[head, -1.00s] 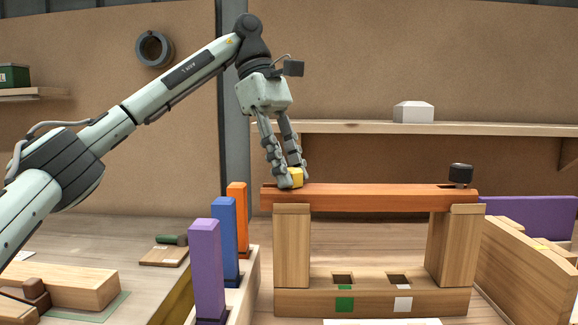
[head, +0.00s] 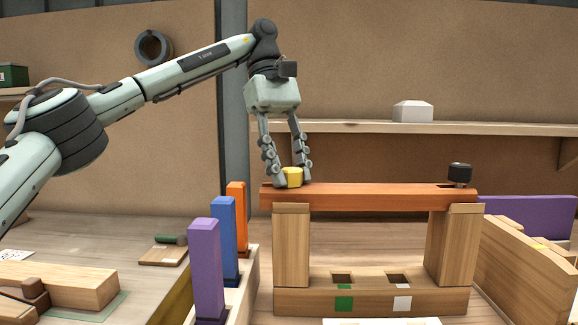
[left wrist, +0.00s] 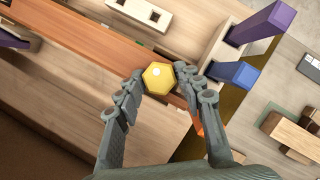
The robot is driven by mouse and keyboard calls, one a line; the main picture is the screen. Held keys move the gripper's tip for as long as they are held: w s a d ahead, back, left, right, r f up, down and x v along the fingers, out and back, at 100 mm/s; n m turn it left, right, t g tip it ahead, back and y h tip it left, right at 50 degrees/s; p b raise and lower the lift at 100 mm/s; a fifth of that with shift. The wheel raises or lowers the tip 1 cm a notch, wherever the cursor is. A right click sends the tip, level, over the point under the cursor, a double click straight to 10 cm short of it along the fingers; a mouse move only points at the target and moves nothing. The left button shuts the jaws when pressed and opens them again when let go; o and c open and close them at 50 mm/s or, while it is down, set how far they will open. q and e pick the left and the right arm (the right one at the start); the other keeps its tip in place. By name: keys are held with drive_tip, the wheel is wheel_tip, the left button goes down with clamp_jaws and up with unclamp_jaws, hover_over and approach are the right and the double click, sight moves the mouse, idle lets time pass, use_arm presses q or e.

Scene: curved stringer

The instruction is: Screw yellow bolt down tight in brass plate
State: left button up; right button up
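The yellow bolt (head: 293,177) has a hexagonal head and stands upright at the left end of an orange-red beam (head: 370,196). Its head sits low against the beam's top. My left gripper (head: 292,181) points down over it, with one finger on each side. In the left wrist view the yellow bolt (left wrist: 158,77) lies between the fingertips (left wrist: 160,75), which appear to touch its sides. The brass plate cannot be made out; the bolt head and fingers cover that spot. My right gripper is not in view.
A black knob-like bolt (head: 460,174) stands at the beam's right end. Wooden posts (head: 291,245) carry the beam. Purple (head: 206,265), blue (head: 224,235) and orange (head: 237,215) blocks stand close at left. A shelf (head: 350,127) runs behind. Space above the beam's middle is clear.

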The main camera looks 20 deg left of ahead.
use_arm(q)
drive_tip(key=shift+o, duration=0.9)
drive_tip(key=shift+w+a+f, duration=0.1)
drive_tip(key=shift+w+f, duration=0.05)
drive_tip(key=shift+f, duration=0.05)
drive_tip(key=shift+r, duration=0.1)
drive_tip(key=n+b, duration=0.1)
drive_tip(key=n+t+b, duration=0.1)
drive_tip(key=shift+f+n, duration=0.3)
drive_tip(key=shift+n, duration=0.1)
drive_tip(key=shift+s+a+n+h+b, duration=0.1)
drive_tip(key=shift+s+n+h+b, duration=0.15)
drive_tip(key=shift+n+b, duration=0.4)
drive_tip(key=shift+r+n+t+b, duration=0.3)
drive_tip(key=shift+n+t, duration=0.4)
drive_tip(key=shift+n, duration=0.45)
drive_tip(key=shift+s+f+n+t+b, duration=0.15)
drive_tip(key=shift+n+t+b, duration=0.1)
drive_tip(key=shift+n+b, duration=0.3)
drive_tip(key=shift+w+f+n+t+b, duration=0.1)
drive_tip(key=shift+n+t+b, duration=0.2)
drive_tip(key=shift+n, duration=0.35)
drive_tip(key=shift+s+r+n+t+b, duration=0.15)
drive_tip(key=shift+n+t+b, duration=0.35)
drive_tip(key=shift+n, duration=0.7)
drive_tip(key=shift+r+n, duration=0.15)
drive_tip(key=shift+n, duration=0.25)
